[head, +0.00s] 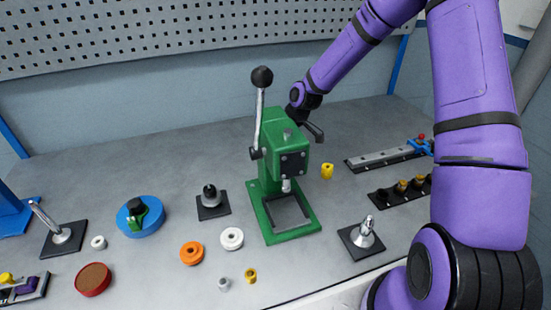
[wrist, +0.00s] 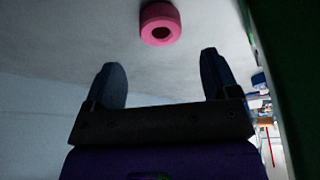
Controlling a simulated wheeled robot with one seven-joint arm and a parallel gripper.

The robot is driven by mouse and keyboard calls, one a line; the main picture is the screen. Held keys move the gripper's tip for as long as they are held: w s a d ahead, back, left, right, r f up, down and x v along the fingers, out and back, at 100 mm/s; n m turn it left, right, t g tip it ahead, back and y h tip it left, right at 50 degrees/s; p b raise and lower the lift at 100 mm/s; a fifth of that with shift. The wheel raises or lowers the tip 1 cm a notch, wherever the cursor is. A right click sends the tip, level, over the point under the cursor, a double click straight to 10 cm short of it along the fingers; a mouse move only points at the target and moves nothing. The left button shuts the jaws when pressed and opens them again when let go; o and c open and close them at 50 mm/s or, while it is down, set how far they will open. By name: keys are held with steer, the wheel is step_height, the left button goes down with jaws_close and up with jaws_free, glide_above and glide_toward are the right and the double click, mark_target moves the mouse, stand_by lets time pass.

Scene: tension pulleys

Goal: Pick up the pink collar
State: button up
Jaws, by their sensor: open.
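The pink collar (wrist: 161,23) shows in the wrist view at the top, a short ring with a dark hole, on the grey table surface. It lies ahead of my gripper (wrist: 158,80), roughly in line with the gap between the two fingers and apart from them. The fingers stand wide apart with nothing between them. In the head view the pink collar is not visible. My gripper (head: 316,128) shows there partly, behind and to the right of the green press (head: 285,150), which may hide the collar.
The green press with its lever stands close beside my gripper. A yellow collar (head: 327,171) stands right of it. Orange (head: 191,253) and white (head: 232,238) rings lie in front. A dark rack (head: 400,189) and a grey rail (head: 385,158) are at the right. The back left table is clear.

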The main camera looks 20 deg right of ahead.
steer(key=shift+s+d+x, duration=0.1)
steer(key=shift+s+x, duration=0.05)
steer(key=shift+x, duration=1.25)
steer(key=shift+s+d+x, duration=0.1)
steer(key=shift+s+x, duration=0.05)
steer(key=shift+x, duration=1.3)
steer(key=shift+f, duration=0.1)
steer(key=shift+c, duration=0.5)
steer(key=c, duration=1)
steer(key=shift+o, duration=0.2)
